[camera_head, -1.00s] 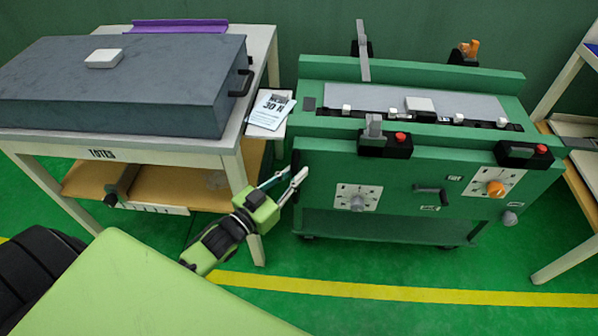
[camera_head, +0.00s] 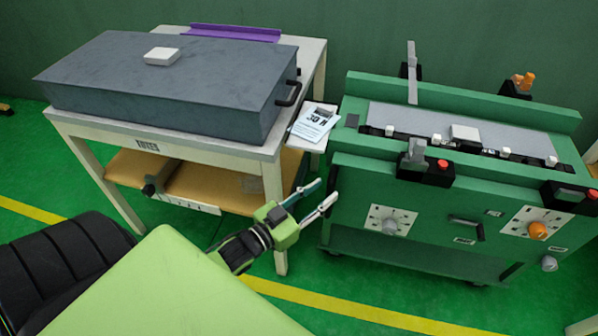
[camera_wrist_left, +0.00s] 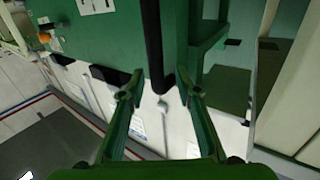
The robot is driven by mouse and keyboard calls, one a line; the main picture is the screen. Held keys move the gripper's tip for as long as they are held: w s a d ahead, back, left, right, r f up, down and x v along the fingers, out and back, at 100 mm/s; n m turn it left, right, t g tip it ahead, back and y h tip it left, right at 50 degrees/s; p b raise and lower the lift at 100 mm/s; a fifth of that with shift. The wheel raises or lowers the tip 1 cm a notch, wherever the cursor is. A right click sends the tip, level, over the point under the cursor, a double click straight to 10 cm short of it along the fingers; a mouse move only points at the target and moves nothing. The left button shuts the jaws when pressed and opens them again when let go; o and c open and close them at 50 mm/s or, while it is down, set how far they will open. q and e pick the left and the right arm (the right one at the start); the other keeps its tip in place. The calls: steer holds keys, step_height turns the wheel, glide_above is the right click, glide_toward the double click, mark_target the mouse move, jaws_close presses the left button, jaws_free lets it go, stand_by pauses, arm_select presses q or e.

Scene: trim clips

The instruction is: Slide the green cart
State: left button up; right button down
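The green cart (camera_head: 400,185) stands at the right in the head view, with dials, knobs and clamp blocks on it. My left gripper (camera_head: 326,188) is at the cart's left front edge, its two fingers spread open. In the left wrist view, a black upright handle bar (camera_wrist_left: 154,45) on the green cart (camera_wrist_left: 110,40) runs down between the open fingers of my left gripper (camera_wrist_left: 158,82). I cannot tell whether the fingers touch the bar. My right gripper is out of view.
A white table (camera_head: 215,147) with a large grey case (camera_head: 165,95) stands left of the cart. A printed card (camera_head: 314,122) lies between table and cart. A yellow floor line (camera_head: 330,303) runs in front of them. Green floor is open in front of the cart.

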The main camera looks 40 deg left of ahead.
arm_select(q)
steer(key=v, duration=0.9)
steer(key=shift+s+f, duration=0.1)
